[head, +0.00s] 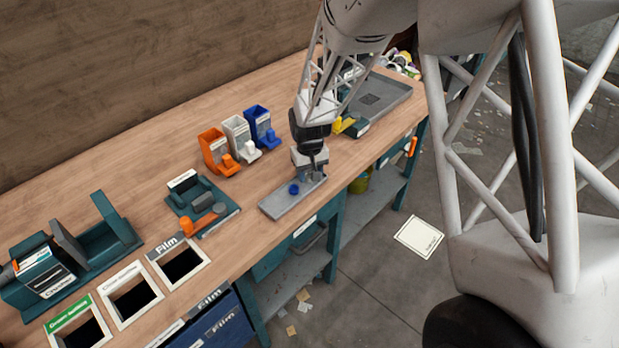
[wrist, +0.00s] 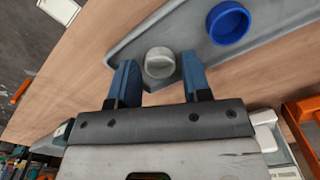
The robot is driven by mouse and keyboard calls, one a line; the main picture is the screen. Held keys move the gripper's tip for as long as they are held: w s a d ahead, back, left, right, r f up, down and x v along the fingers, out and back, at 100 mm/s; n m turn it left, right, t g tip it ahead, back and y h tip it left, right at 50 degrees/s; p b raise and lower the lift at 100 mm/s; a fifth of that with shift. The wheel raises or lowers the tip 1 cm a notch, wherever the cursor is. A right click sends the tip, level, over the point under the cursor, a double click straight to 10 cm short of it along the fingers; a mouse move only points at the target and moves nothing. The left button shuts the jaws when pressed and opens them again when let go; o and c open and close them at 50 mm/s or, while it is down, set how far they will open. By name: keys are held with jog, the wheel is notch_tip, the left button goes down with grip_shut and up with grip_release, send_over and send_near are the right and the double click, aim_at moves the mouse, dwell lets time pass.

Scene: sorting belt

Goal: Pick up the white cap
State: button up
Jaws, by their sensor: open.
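The white cap (wrist: 160,62) sits on the grey tray (wrist: 128,40) near its end, in the wrist view. My gripper (wrist: 160,80) is open, with its two blue fingers on either side of the cap. I cannot tell whether either finger touches it. A blue cap (wrist: 228,23) lies on the same tray, to the right and apart from the fingers. In the head view my gripper (head: 312,172) is low over the far end of the tray (head: 277,205), and the blue cap (head: 294,189) is in front of it. The white cap is hidden there.
Orange (head: 215,150), white (head: 237,138) and blue (head: 259,124) dispensers stand on the bench left of my gripper. A teal fixture (head: 230,207) with an orange-ended handle lies nearer. The bench's front edge runs close beside the tray. A larger grey tray (head: 393,92) lies behind.

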jog(key=shift+f, duration=0.25)
jog(key=shift+c, duration=0.2)
jog(key=c, duration=0.7)
jog(key=shift+o, duration=0.2)
